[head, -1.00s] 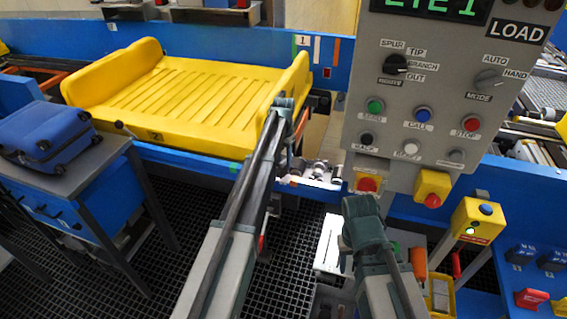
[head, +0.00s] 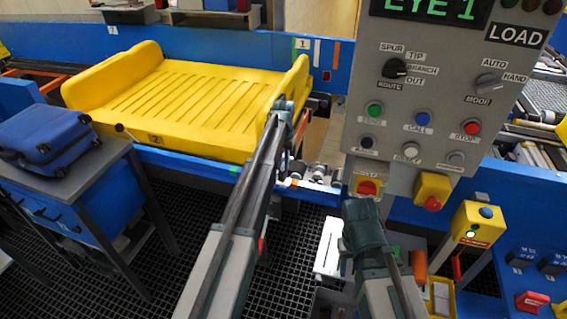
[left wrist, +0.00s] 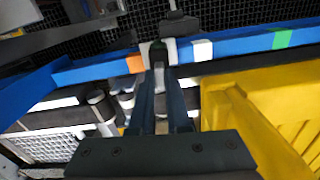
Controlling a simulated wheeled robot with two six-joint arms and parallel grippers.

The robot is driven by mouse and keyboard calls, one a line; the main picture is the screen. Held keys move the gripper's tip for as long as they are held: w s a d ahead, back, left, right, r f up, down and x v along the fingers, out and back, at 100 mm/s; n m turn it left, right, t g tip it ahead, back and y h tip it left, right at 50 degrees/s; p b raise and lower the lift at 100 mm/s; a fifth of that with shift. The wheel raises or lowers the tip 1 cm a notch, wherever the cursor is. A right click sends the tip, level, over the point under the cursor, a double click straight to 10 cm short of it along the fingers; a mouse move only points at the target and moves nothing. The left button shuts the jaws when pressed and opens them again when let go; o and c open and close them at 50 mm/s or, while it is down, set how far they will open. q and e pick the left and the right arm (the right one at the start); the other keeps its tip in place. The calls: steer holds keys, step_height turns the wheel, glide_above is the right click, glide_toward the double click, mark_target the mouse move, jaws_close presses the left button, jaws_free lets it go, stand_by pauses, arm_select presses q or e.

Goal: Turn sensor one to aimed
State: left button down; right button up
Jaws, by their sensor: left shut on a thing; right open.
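My left gripper (head: 287,160) is at the near blue rail, just right of the yellow tray. In the left wrist view its two fingers (left wrist: 166,65) reach down to the rail and are shut on a small dark part (left wrist: 172,48), which I take to be sensor one. It sits between the orange and white marks on the rail. The fingers hide most of it, so its facing cannot be read. In the head view my left arm covers it. My right gripper (head: 362,215) is below the control panel, apart from things there; its fingertips are barely visible.
The yellow tray (head: 190,95) lies on the conveyor beside my left gripper. The grey control panel (head: 440,110), with knobs and buttons, reads EYE 1. A blue suitcase (head: 42,138) lies on a side table at the left. A yellow button box (head: 475,225) stands at the right.

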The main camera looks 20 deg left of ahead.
mark_target(283, 164)
arm_select(q)
steer(key=shift+n, duration=0.6)
steer(key=c, duration=0.9)
jaws_free()
step_height(283, 164, up, 14)
steer(key=p, duration=1.4)
steer(key=shift+f, duration=0.1)
